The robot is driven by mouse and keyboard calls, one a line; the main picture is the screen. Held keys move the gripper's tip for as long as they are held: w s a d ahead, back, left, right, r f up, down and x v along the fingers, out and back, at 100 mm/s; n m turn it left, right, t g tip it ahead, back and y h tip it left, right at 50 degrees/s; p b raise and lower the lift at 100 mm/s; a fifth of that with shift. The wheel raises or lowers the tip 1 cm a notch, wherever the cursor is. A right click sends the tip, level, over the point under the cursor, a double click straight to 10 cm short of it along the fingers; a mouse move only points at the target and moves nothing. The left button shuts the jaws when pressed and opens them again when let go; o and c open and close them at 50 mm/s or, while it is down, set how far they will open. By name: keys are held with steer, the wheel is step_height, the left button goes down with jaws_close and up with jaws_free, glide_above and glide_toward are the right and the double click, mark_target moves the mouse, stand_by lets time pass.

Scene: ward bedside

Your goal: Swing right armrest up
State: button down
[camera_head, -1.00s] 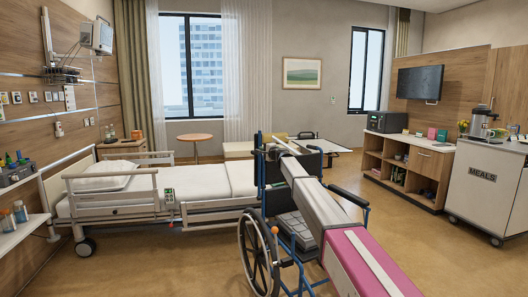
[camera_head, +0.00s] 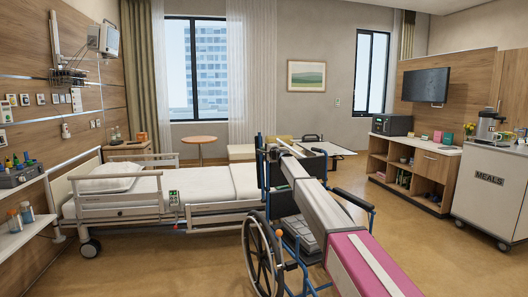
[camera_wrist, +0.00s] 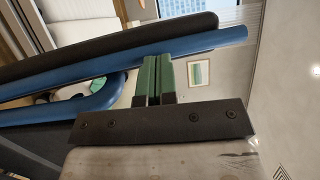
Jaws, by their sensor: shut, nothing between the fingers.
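A wheelchair with a blue frame and black wheel (camera_head: 262,258) stands in front of the bed's foot. Its armrest on the picture's right has a black pad (camera_head: 351,198). My arm stretches over the wheelchair and hides much of its middle; the gripper is not clearly seen in the head view. In the wrist view my gripper (camera_wrist: 156,76) has green fingers close together with nothing between them. Their tips are at the lower edge of a blue tube (camera_wrist: 210,41) below a long black pad (camera_wrist: 110,45). I cannot tell whether they touch it or which armrest this is.
The bed (camera_head: 130,205) is left of the wheelchair. A white meals cart (camera_head: 492,190) and a low wooden cabinet (camera_head: 430,168) stand at the right. A shelf with bottles (camera_head: 22,238) is at the near left. The floor between wheelchair and cart is clear.

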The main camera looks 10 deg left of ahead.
steer(key=r+v, duration=0.2)
steer(key=v, duration=1.2)
steer(key=s+d+f+n+g+h, duration=0.3)
steer(key=s+d+f, duration=0.85)
steer(key=f, duration=0.35)
steer(key=s+d+f+n+g+h, duration=0.3)
steer(key=s+d+f, duration=0.8)
steer(key=s+f, duration=0.3)
steer(key=s+d+f+g+h, duration=0.2)
steer(key=s+d+f, duration=0.2)
steer(key=s+d, duration=0.3)
steer(key=s+d+f+n+g+h, duration=0.1)
steer(key=s+d+f, duration=0.4)
steer(key=s, duration=0.7)
steer(key=s+d+f+n+g+h, duration=0.1)
steer(key=s+d+f+g+h, duration=0.2)
steer(key=s+d, duration=0.5)
step_height(320, 180, down, 3)
steer(key=shift+s+d+r+h, duration=0.25)
steer(key=shift+s+d+h, duration=0.15)
steer(key=shift+s+h, duration=0.45)
